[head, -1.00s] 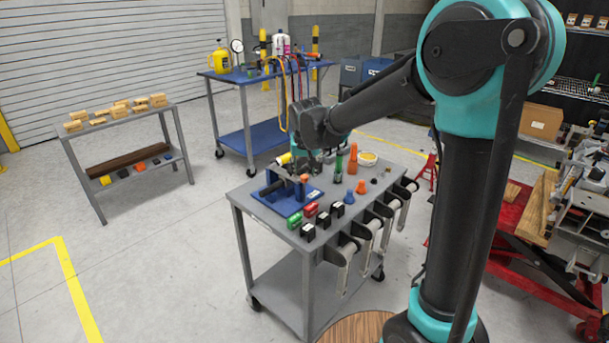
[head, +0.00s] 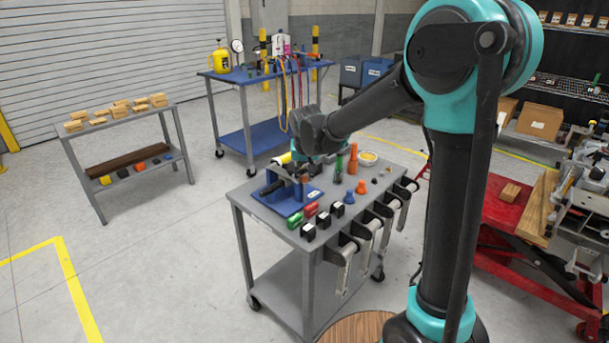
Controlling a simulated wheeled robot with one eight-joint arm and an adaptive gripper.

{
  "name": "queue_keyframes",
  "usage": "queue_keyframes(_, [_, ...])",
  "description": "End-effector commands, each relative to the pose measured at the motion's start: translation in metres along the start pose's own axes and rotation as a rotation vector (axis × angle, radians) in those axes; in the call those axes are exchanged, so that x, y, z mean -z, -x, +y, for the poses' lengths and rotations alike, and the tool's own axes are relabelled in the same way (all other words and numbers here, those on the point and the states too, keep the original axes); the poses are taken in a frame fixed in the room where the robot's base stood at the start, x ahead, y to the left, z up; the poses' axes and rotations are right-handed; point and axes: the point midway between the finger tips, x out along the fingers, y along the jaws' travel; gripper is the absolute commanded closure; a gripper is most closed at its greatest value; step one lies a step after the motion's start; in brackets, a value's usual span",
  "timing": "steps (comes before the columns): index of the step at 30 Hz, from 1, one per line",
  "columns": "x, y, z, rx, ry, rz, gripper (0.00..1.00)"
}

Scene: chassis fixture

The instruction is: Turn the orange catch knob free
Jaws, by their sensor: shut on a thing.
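The blue fixture (head: 287,206) sits on the near left part of the grey cart's top. It carries a dark horizontal bar (head: 272,187) and upright blue parts. My gripper (head: 304,175) is over the right side of the fixture, pointing down, and is shut on the orange catch knob (head: 305,179). The gripper hides most of the knob, so its turn angle cannot be seen. A yellow part (head: 283,159) shows behind the fixture.
Blue pieces (head: 349,198), a green-topped bottle (head: 339,166) and orange cones (head: 352,160) stand to the right. Handles (head: 348,257) hang off the cart's right side.

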Motion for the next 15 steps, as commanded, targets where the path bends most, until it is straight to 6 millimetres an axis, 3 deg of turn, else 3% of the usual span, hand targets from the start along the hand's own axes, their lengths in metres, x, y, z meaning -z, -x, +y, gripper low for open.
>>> queue_keyframes(15, [0.0004,0.0002,0.0021,0.074,0.175,0.001,1.0])
